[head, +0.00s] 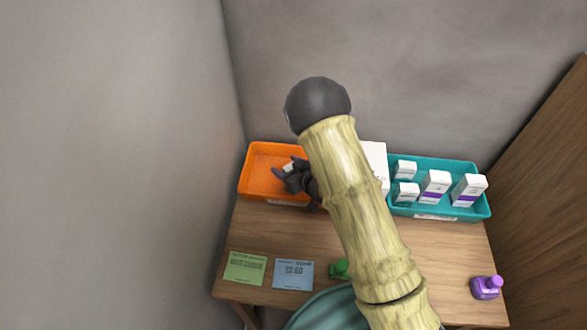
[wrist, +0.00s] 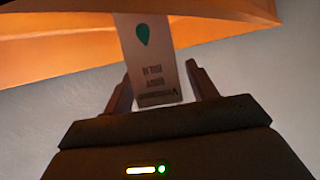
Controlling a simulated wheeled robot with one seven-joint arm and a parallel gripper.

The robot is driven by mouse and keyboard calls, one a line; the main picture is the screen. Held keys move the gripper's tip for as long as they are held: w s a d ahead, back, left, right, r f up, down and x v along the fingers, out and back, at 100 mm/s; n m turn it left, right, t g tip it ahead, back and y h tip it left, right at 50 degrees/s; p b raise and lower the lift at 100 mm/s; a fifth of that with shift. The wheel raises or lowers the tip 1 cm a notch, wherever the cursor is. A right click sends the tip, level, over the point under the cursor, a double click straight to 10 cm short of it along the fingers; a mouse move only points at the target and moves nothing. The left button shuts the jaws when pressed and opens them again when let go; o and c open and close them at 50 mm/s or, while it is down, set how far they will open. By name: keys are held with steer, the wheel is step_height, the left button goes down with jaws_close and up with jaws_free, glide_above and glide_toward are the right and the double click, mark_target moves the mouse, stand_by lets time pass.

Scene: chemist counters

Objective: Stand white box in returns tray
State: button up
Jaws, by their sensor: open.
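A white box with a green drop mark and dark print (wrist: 155,60) is between the fingers of my gripper (wrist: 162,72) in the wrist view. The fingers are open, one on each side of it. In the head view my dark gripper (head: 293,174) is low over the right part of the orange tray (head: 258,173), and a small white patch of the box shows there. The orange tray also shows behind the box in the wrist view (wrist: 55,50). Its label is too small to read. My arm hides part of the tray, and whether the box touches its floor cannot be told.
A teal tray (head: 399,211) with several white and purple boxes stands at the right. A large white object (head: 377,160) is partly hidden behind my arm. Walls enclose the counter.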

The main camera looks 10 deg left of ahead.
steer(key=shift+s+d+r+p, duration=0.2)
steer(key=shift+d+r+p, duration=0.15)
steer(key=shift+r, duration=0.3)
steer(key=b+v, duration=0.1)
steer(key=v, duration=1)
steer(key=shift+s+b, duration=0.1)
steer(key=shift+b, duration=0.3)
steer(key=shift+d, duration=0.1)
steer(key=shift+r, duration=0.1)
